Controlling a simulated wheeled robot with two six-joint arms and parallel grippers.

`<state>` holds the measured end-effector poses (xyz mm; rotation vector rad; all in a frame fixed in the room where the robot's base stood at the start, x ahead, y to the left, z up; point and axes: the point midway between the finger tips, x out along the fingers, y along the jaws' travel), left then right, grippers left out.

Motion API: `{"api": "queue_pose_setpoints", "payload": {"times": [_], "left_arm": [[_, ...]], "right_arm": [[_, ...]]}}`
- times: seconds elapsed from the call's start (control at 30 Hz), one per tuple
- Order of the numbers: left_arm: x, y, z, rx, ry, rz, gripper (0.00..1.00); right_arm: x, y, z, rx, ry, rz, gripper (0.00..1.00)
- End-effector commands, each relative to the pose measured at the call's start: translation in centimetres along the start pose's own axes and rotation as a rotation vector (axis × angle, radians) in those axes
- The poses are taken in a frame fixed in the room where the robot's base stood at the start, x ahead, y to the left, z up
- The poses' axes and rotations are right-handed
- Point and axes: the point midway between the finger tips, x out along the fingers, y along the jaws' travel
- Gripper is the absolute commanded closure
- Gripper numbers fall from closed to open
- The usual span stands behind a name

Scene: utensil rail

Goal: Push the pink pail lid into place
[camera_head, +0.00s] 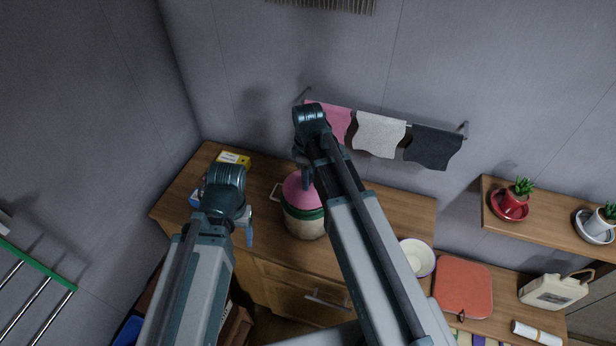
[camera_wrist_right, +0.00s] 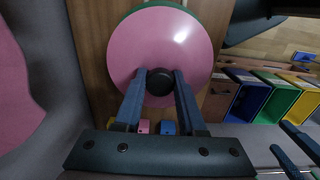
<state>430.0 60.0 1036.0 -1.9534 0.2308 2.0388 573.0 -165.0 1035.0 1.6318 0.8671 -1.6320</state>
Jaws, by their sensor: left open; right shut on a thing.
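The pink pail lid (camera_head: 296,197) lies over the top of the cream pail (camera_head: 303,222), which has a green rim and stands on the wooden counter. In the right wrist view the lid (camera_wrist_right: 190,45) is a round disc with a black knob (camera_wrist_right: 160,82). A green crescent of rim (camera_wrist_right: 197,10) shows past its far edge. I cannot tell whether the lid is fully seated. My right gripper (camera_head: 306,180) is shut on the knob, one finger on each side. My left gripper (camera_head: 248,226) is open and empty, left of the pail and apart from it.
A yellow box (camera_head: 234,158) stands behind my left gripper. A rail with pink, white and dark cloths (camera_head: 380,135) hangs on the wall behind the pail. A white bowl (camera_head: 418,257) and a red board (camera_head: 463,287) lie to the right. Counter right of the pail is partly hidden by my arm.

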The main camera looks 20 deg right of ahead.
Motion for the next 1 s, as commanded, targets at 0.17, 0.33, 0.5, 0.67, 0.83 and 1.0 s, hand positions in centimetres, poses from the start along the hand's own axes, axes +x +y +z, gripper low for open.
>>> {"api": "queue_pose_setpoints", "payload": {"times": [0.17,0.33,0.5,0.67,0.83,1.0], "left_arm": [[0.5,0.0,0.0,0.000,0.000,0.000,0.30],[0.8,0.1,-0.1,0.000,0.000,0.000,0.30],[1.1,0.1,-0.1,0.000,0.000,0.000,0.30],[1.4,0.1,-0.1,0.000,0.000,0.000,0.30],[1.7,0.2,-0.1,0.000,0.000,0.000,0.30],[1.6,0.2,-0.1,0.000,0.000,0.000,0.30]], "right_arm": [[0.5,0.0,0.0,0.000,0.000,0.000,1.00],[0.8,0.0,0.0,0.000,0.000,0.000,1.00],[1.1,0.0,0.0,0.000,0.000,0.000,1.00],[1.4,0.0,0.0,0.000,0.000,0.000,1.00],[1.7,0.0,0.0,0.000,0.000,0.000,1.00],[1.7,0.0,0.0,0.000,0.000,0.000,0.37]]}}
